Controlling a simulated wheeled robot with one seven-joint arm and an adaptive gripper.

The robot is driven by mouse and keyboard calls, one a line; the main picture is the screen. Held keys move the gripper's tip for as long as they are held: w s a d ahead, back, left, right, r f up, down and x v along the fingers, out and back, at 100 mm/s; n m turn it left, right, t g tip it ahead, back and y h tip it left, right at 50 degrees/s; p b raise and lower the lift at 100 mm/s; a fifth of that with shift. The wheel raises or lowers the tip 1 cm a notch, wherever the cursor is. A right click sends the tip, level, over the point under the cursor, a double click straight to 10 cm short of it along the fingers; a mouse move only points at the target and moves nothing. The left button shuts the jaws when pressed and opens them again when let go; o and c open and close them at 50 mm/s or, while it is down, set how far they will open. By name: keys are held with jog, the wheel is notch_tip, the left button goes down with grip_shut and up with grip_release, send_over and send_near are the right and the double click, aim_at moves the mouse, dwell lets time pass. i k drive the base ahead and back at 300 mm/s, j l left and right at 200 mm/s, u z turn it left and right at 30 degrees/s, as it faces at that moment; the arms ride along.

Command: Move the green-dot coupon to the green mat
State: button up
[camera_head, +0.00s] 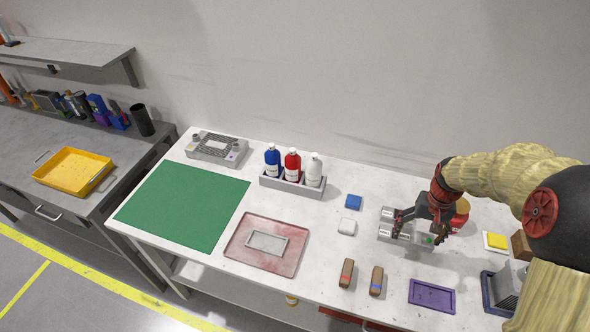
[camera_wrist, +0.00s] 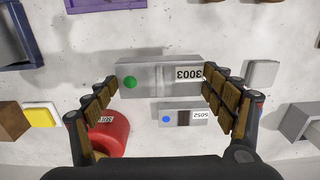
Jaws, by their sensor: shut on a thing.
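The green-dot coupon (camera_wrist: 155,77) is a grey block with a green dot at one end and a "3003" label at the other. My gripper (camera_wrist: 160,85) is shut on it, with a finger at each end. In the head view my gripper (camera_head: 420,235) is over the right part of the white table, and the coupon (camera_head: 426,240) is mostly hidden. I cannot tell whether it touches the surface below. A blue-dot coupon (camera_wrist: 183,116) labelled "5052" lies beside it in the wrist view. The green mat (camera_head: 182,205) lies bare at the table's left.
Between gripper and mat are a pink tray (camera_head: 238,256) with a grey plate, a bottle rack (camera_head: 290,184), a white block (camera_head: 347,226) and a blue block (camera_head: 353,202). Two brown pieces (camera_head: 347,272) and a purple tray (camera_head: 431,297) lie in front. A red cylinder (camera_head: 461,212) is close by.

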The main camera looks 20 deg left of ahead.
aim_at(183, 200)
jog(key=i+j, duration=0.1)
jog(key=j, duration=2.5)
jog(key=i, duration=0.05)
